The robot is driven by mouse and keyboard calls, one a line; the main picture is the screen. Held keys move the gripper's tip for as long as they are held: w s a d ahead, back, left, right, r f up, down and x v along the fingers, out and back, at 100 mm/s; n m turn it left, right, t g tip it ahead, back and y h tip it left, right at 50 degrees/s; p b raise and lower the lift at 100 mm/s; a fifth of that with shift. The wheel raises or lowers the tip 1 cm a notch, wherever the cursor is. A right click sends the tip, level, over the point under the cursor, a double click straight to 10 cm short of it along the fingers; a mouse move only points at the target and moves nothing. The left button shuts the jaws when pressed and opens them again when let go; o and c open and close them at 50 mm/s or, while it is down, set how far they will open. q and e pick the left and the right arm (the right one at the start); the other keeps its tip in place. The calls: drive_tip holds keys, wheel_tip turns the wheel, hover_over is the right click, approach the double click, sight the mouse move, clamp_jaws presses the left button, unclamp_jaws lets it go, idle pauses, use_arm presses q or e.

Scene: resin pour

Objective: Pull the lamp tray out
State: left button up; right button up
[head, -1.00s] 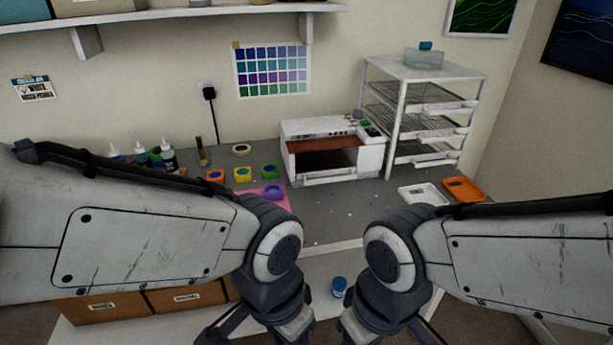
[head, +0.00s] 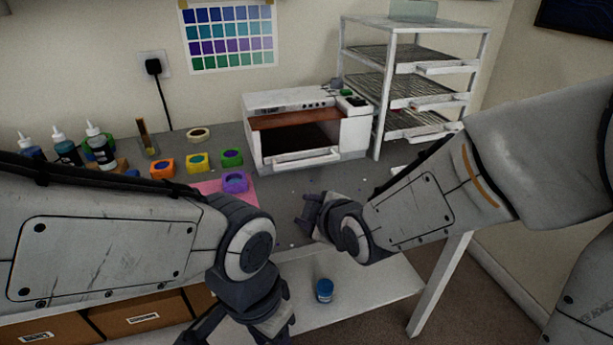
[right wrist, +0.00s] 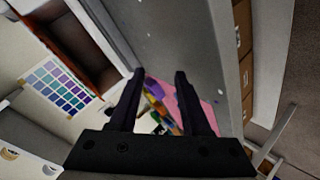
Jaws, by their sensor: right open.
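The lamp (head: 262,102) is a white box at the back of the grey table, with a dark open front and a reddish-brown inner edge. Its tray (head: 305,160) shows as a white front bar with a handle, low at the opening. My right gripper (head: 308,212) is open and empty over the table, in front of the lamp and apart from the tray. In the right wrist view its two fingers (right wrist: 159,76) are spread, with the lamp (right wrist: 72,38) at upper left. My left gripper (head: 235,330) is low at the bottom edge, partly cut off; its jaws are unclear.
Orange, yellow, green and purple moulds (head: 196,163) stand left of the lamp, by a pink mat (head: 212,188). Bottles (head: 98,145) stand further left. A white rack (head: 377,100) stands right of the lamp. A blue-lidded jar (head: 324,290) sits on the lower shelf.

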sight(308, 164)
drive_tip(key=w+d+n+t+b, duration=0.1)
drive_tip(key=w, duration=0.1)
drive_tip(key=w+n+t+b, duration=0.2)
drive_tip(key=w+d+n+t+b, duration=0.1)
drive_tip(key=w+t+b, duration=0.1)
drive_tip(key=shift+w+d+f+n+y, duration=0.2)
drive_tip(key=shift+d+f+n+y, duration=0.1)
drive_tip(key=shift+d+f, duration=0.1)
drive_tip(key=shift+w+d+r+n+t+b, duration=0.3)
drive_tip(key=shift+w+r+n+t+b, duration=0.1)
drive_tip(key=shift+t, duration=0.4)
drive_tip(key=shift+w+r, duration=0.1)
drive_tip(key=shift+w, duration=0.1)
use_arm(q)
wheel_tip(308, 164, down, 7)
drive_tip(key=shift+p, duration=0.4)
use_arm(e)
drive_tip(key=x, duration=0.9)
drive_tip(key=shift+w+a+r, duration=0.1)
drive_tip(key=shift+w+a, duration=0.15)
drive_tip(key=shift+w, duration=0.1)
use_arm(q)
drive_tip(key=shift+r, duration=0.1)
use_arm(e)
clamp_jaws()
